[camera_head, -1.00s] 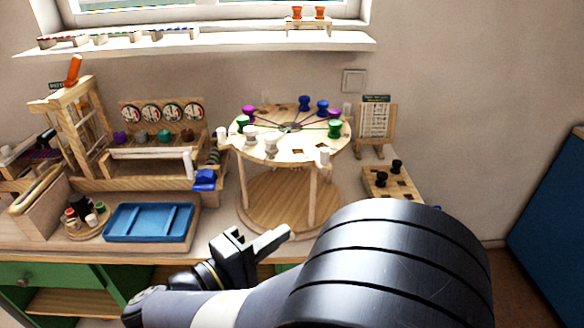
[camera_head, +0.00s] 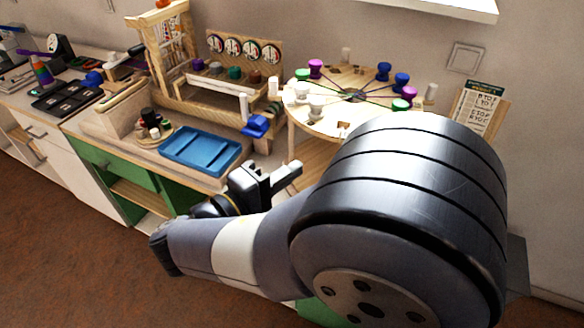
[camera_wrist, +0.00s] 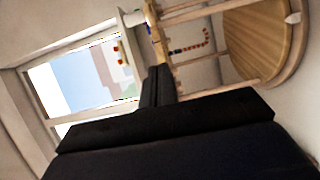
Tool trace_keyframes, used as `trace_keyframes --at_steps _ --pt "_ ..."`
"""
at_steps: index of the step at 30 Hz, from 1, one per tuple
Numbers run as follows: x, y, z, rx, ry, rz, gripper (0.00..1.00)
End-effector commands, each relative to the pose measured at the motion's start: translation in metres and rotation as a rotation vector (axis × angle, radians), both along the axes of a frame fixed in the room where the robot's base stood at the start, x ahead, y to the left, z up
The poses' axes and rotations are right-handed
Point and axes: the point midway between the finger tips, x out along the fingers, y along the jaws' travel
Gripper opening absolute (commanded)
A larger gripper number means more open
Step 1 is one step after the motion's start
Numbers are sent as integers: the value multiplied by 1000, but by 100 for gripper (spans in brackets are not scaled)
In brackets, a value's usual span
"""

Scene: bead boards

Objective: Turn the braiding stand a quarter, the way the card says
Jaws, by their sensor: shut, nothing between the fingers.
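The braiding stand (camera_head: 326,124) is a round pale wooden disc on posts, at the upper middle of the head view. Purple, green, white and blue bobbins sit around its rim, with dark threads running to the centre. My arm hides its front right. In the wrist view its posts and round lower base (camera_wrist: 262,45) show tilted at the upper right. The card (camera_head: 478,106) leans on a wooden holder to the right of the stand; its print is too small to read surely. My gripper (camera_head: 288,176) is shut and empty, in front of and below the disc; its fingers also show in the wrist view (camera_wrist: 158,84).
A blue tray (camera_head: 201,150) lies left of my gripper, near the counter edge. A wooden rack with round dials (camera_head: 243,50) and a small wooden loom frame (camera_head: 163,45) stand behind it. A blue clip-like piece (camera_head: 256,126) is beside the stand. Open floor (camera_head: 70,235) lies at the lower left.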

Motion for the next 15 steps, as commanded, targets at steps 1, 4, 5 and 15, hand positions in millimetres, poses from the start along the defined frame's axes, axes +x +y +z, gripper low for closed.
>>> trace_keyframes --at_steps 1,4,5,15 --pt "8 -8 1 0 1 -5 0" --pt "22 -21 1 -1 1 -7 0" --pt "26 -25 2 -1 1 -5 0" --pt "54 -70 2 -1 1 -3 0"
